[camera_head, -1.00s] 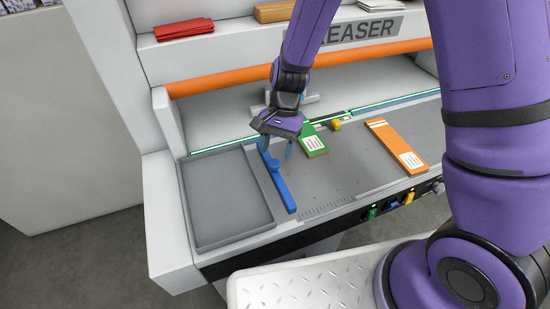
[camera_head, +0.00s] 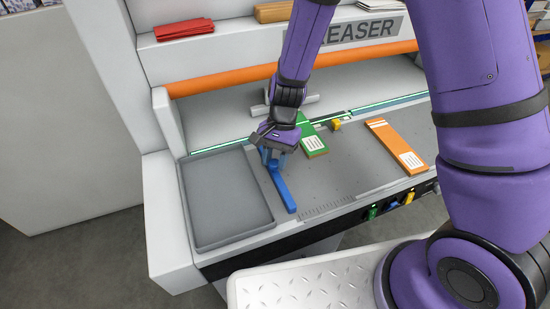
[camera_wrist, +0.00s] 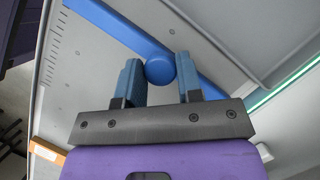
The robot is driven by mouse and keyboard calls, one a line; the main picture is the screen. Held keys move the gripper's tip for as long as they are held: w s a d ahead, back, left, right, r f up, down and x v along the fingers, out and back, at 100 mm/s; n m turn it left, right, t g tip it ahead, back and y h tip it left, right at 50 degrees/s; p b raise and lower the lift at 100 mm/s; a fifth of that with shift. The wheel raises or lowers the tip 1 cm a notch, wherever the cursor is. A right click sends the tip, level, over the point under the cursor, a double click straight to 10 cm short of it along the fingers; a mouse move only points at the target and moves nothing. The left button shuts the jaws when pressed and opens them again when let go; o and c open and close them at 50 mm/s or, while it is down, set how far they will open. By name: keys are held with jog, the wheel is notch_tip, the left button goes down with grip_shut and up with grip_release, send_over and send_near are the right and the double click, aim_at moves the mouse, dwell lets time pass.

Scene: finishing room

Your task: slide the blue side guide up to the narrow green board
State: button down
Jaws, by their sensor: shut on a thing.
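The blue side guide (camera_head: 284,191) is a long bar lying on the grey bed, just right of the grey tray. Its round blue knob (camera_wrist: 160,69) stands between the blue fingers of my gripper (camera_wrist: 161,82) in the wrist view. My gripper (camera_head: 272,158) is shut on this knob and hides the far part of the bar in the head view. The narrow green board (camera_head: 314,144) with a white label lies right of the guide, with a strip of bare bed between them. The green board does not show in the wrist view.
The empty grey tray (camera_head: 225,200) is close to the guide's left. An orange bar (camera_head: 225,82) spans the machine above the bed.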

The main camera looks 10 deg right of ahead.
jog(key=d, duration=0.3)
jog(key=w+d, duration=0.1)
jog(key=d, duration=0.2)
jog(key=w+d, duration=0.1)
jog(key=d, duration=0.2)
jog(key=c, duration=0.8)
grip_release()
jog(key=shift+s, duration=0.1)
jog(key=shift+r, duration=0.1)
jog(key=v, duration=1)
jog(key=shift+w+d+r, duration=0.15)
jog(key=shift+w+r, duration=0.05)
jog(key=shift+r, duration=0.05)
